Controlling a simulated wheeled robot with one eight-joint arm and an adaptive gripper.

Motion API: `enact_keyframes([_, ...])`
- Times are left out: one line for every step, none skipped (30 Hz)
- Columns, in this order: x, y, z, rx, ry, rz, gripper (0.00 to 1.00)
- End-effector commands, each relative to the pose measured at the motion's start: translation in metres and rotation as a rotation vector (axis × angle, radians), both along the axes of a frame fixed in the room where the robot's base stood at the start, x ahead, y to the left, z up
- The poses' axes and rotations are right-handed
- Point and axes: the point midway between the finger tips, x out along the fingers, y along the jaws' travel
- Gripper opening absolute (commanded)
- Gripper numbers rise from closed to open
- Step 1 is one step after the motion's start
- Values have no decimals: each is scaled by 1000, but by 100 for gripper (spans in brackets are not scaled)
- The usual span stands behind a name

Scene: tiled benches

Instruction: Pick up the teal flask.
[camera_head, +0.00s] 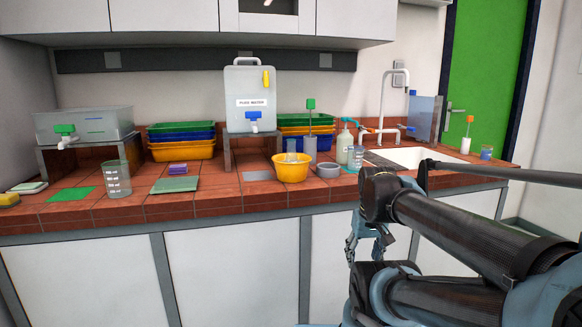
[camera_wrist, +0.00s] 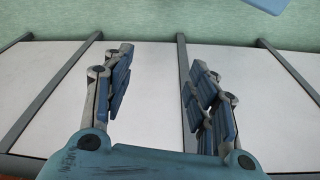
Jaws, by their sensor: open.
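No flask can be named teal with certainty. The closest match is a pale green bottle (camera_head: 345,148) with a teal top, upright on the tiled bench left of the sink in the head view. My gripper (camera_head: 367,248) hangs in front of the bench's cabinet fronts, below the bench top and apart from the bottle. In the wrist view my gripper (camera_wrist: 160,65) has its two fingers wide apart with nothing between them.
A yellow bowl (camera_head: 292,167), a grey round dish (camera_head: 328,170) and a clear beaker (camera_head: 117,180) stand on the bench. The sink (camera_head: 415,157) with its taps lies to the right. A water container (camera_head: 249,85) stands on a raised stand. The front left tiles are partly clear.

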Motion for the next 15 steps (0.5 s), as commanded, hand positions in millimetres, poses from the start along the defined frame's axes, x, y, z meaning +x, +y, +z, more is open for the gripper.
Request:
enact_keyframes([10, 2, 16, -4, 4, 29, 53])
enact_keyframes([16, 4, 26, -6, 7, 51, 53])
enact_keyframes([25, 6, 41, -11, 12, 83, 53])
enact_keyframes([31, 8, 52, -14, 15, 110, 53])
enact_keyframes([39, 11, 64, -18, 20, 137, 53])
enact_keyframes([48, 14, 80, -22, 26, 174, 53])
enact_keyframes([55, 17, 91, -26, 29, 203, 53])
enact_keyframes([62, 19, 103, -30, 33, 231, 53])
enact_keyframes([72, 23, 118, -34, 37, 266, 53])
enact_keyframes([79, 26, 129, -38, 40, 294, 53])
enact_keyframes([86, 29, 139, -41, 44, 323, 53])
enact_keyframes([96, 33, 154, -46, 49, 359, 53])
enact_keyframes([103, 37, 164, -48, 54, 386, 53])
enact_keyframes([110, 40, 174, -52, 58, 415, 53])
enact_keyframes([119, 45, 188, -56, 62, 451, 53])
